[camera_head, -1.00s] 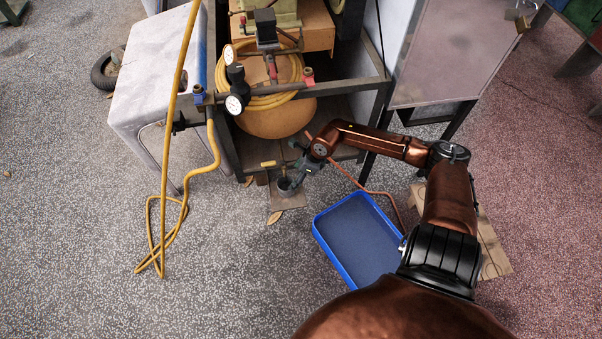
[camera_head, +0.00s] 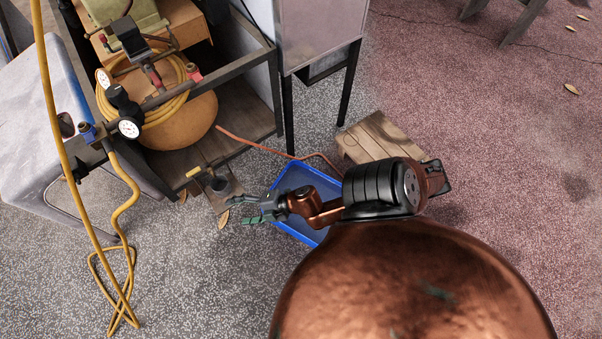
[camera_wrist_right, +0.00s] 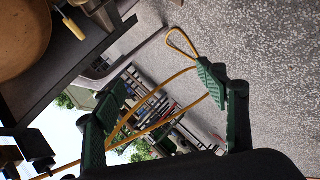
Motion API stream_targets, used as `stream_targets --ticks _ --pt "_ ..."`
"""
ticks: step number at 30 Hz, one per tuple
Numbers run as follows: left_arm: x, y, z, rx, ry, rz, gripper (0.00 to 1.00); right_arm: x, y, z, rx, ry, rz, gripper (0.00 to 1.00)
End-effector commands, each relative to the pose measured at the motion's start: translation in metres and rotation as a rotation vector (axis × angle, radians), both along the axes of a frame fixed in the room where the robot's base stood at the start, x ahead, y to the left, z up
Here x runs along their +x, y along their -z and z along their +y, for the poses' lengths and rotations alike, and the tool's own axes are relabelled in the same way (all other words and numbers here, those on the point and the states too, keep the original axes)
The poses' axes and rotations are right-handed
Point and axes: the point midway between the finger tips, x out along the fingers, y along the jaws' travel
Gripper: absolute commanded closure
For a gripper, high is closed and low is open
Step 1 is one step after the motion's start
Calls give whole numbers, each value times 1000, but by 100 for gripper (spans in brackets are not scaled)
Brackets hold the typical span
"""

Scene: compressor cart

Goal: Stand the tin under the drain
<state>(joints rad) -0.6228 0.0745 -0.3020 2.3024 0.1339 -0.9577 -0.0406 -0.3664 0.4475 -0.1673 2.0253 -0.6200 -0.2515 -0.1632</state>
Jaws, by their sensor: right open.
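The tin (camera_head: 220,185), a small dark grey can, stands upright on a small flat board (camera_head: 222,203) on the ground by the cart's lower edge. The drain's yellow handle (camera_head: 194,172) shows just to the left of and above the tin; it also shows in the right wrist view (camera_wrist_right: 73,28). Whether the tin is exactly beneath the outlet I cannot tell. My right gripper (camera_head: 248,210) is open and empty, to the right of the tin and apart from it. In the right wrist view its green fingers (camera_wrist_right: 165,95) are spread with nothing between them nearby. My left gripper is out of view.
A blue tray (camera_head: 313,178) lies behind my right forearm, with a wooden pallet (camera_head: 380,137) beyond. The orange tank (camera_head: 180,120) sits in the cart's frame. A yellow hose (camera_head: 122,260) hangs and loops at the left. An orange hose (camera_head: 265,147) crosses the ground.

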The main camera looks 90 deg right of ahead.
Motion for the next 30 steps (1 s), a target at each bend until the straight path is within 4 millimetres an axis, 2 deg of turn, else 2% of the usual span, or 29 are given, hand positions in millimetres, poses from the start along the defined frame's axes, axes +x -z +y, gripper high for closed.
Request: stream_targets --ticks 1,2,3,5,6,9,12,15,17,30 --pt "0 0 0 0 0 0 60 -31 21 4 145 148 88 34" --pt "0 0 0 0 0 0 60 -49 33 7 227 230 146 34" --pt "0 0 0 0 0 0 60 -75 50 16 336 333 226 34" --pt "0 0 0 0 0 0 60 -113 72 37 486 468 346 34" --pt "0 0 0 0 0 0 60 -135 82 54 574 539 422 34" --pt "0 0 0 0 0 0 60 -179 96 97 746 663 580 34" --pt "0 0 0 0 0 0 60 -205 99 129 856 729 687 34" --pt "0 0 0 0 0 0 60 -217 99 147 912 757 744 34" --pt "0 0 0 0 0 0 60 -220 99 151 925 763 758 34" --pt "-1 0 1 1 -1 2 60 -221 99 151 924 763 759 34"
